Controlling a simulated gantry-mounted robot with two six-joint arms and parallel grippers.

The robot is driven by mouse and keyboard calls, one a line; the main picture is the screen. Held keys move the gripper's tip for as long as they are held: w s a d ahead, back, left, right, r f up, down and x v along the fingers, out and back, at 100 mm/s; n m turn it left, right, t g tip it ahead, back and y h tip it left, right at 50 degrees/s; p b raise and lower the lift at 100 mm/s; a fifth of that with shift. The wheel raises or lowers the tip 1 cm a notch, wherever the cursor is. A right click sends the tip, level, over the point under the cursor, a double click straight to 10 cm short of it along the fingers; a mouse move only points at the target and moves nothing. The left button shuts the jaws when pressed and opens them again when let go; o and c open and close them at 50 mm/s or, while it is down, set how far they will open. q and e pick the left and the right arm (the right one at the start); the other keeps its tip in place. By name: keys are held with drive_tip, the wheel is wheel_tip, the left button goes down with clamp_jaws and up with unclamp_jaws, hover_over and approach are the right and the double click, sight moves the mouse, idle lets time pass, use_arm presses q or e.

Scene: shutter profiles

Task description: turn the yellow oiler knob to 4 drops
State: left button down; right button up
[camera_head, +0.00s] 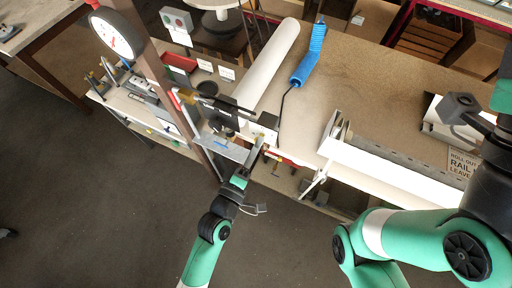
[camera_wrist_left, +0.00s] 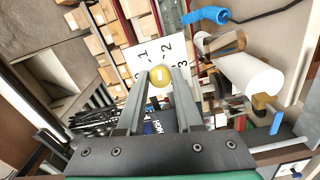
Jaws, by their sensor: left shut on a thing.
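The yellow oiler knob (camera_wrist_left: 160,76) is round and sits between the fingertips of my left gripper (camera_wrist_left: 159,82) in the left wrist view. A small pale mark shows on its face; I cannot tell exactly which number it points to. Behind it is a white dial plate (camera_wrist_left: 152,56) with 1, 2 and 3 readable; the 4 is not visible. In the head view my left gripper (camera_head: 257,148) reaches up to the white box (camera_head: 264,125) at the bench's front edge. My left gripper is shut on the knob. The right arm's dark end (camera_head: 462,108) is at the right; its fingers are unclear.
A blue coiled hose (camera_head: 311,55) and a white roll (camera_head: 268,65) lie on the bench behind. A long white shutter profile (camera_head: 390,172) lies right of the box. A dial gauge (camera_head: 115,35) stands on the left.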

use_arm(q)
drive_tip(key=shift+w+a+m+b, duration=0.15)
drive_tip(key=shift+m+b, duration=2.7)
drive_tip(key=shift+m, duration=4.1)
drive_tip(key=shift+s+a+m+b, duration=0.1)
drive_tip(key=shift+m+b, duration=2.7)
drive_tip(key=shift+m, duration=4.15)
drive_tip(key=c, duration=0.6)
unclamp_jaws()
